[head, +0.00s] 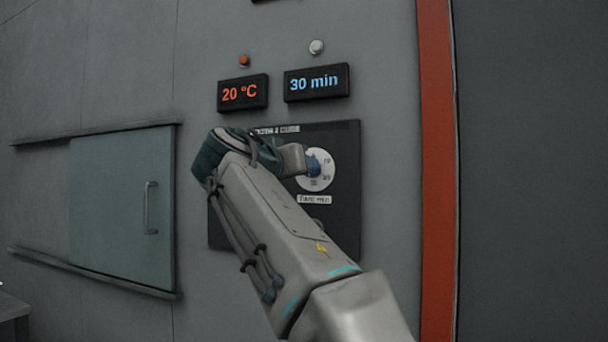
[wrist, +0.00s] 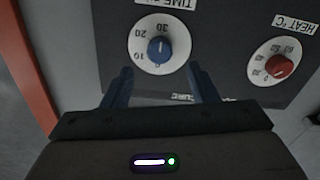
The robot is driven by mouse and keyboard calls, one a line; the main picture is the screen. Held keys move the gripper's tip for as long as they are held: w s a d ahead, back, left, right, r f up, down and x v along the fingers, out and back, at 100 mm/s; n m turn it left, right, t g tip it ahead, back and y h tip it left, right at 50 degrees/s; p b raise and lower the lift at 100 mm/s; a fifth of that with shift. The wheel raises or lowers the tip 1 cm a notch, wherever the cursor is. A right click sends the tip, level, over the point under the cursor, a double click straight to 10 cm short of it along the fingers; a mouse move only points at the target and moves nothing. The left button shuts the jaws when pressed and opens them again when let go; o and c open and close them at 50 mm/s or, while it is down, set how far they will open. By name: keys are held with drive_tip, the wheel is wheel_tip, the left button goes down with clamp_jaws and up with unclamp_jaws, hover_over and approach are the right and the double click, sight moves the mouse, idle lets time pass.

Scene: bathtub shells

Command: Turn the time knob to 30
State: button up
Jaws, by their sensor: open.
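The time knob (wrist: 158,49) is blue and sits on a white round dial (wrist: 176,27) marked with numbers such as 10, 20 and 30. In the wrist view the "30" is just above the knob; I cannot clearly make out its pointer. My gripper (wrist: 159,68) is open, its two dark blue fingers below and to either side of the knob, with nothing between them. In the head view the white time dial (head: 323,182) is partly hidden by my gripper's end. The time display (head: 317,82) reads "30 min" in blue.
A red heat knob (wrist: 279,67) sits on its own dial on the same dark panel (head: 338,228). The temperature display (head: 242,93) reads 20 °C. A sliding glass door (head: 120,215) with a handle is at left, and an orange strip (head: 435,150) runs vertically at right.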

drive_tip(key=v, duration=0.7)
drive_tip(key=shift+s, duration=0.3)
drive_tip(key=d+f+n+g+y+p, duration=0.15)
drive_tip(key=d+f+g+p, duration=0.25)
drive_tip(key=d+p, duration=0.45)
drive_tip(key=d+f+n+g+y+p, duration=0.1)
drive_tip(key=d+f+n+g+p, duration=0.1)
drive_tip(key=d+f+g+p, duration=0.45)
drive_tip(key=s+d+f+g+y+p, duration=0.1)
drive_tip(key=s+d+f+p, duration=0.1)
drive_tip(key=s+p, duration=0.4)
drive_tip(key=s+d+f+m+g+y+p, duration=0.1)
drive_tip(key=s+d+f+p, duration=0.2)
drive_tip(key=s+p, duration=0.3)
drive_tip(key=s+d+f+m+g+y+p, duration=0.1)
drive_tip(key=s+d+f+p, duration=0.2)
drive_tip(key=s, duration=0.6)
drive_tip(key=f+p, duration=0.1)
drive_tip(key=p, duration=0.1)
drive_tip(key=shift+g+y+p, duration=0.35)
drive_tip(key=shift+p, duration=0.05)
